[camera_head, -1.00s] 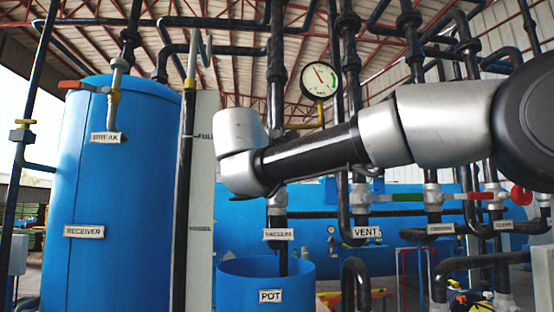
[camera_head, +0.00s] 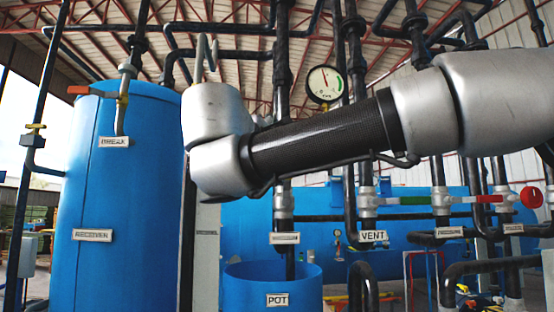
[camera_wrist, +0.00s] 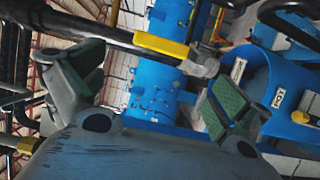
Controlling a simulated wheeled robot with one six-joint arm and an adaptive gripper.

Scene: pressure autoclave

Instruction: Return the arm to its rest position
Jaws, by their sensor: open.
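My gripper (camera_wrist: 155,85) is open in the wrist view, its two green-padded fingers wide apart with nothing between them touching the pads. A yellow-handled valve (camera_wrist: 162,45) on a dark pipe shows beyond the fingers; the distance to it is hard to tell. In the head view my arm crosses from the upper right to the middle, in front of the pipes. My gripper does not show in that view.
A blue receiver tank (camera_head: 118,200) stands at left. A blue pot (camera_head: 245,287) is low in the middle and also shows in the wrist view (camera_wrist: 255,75). A pressure gauge (camera_head: 325,83), vertical pipes, and a red-handled valve (camera_head: 488,199) lie behind my arm.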

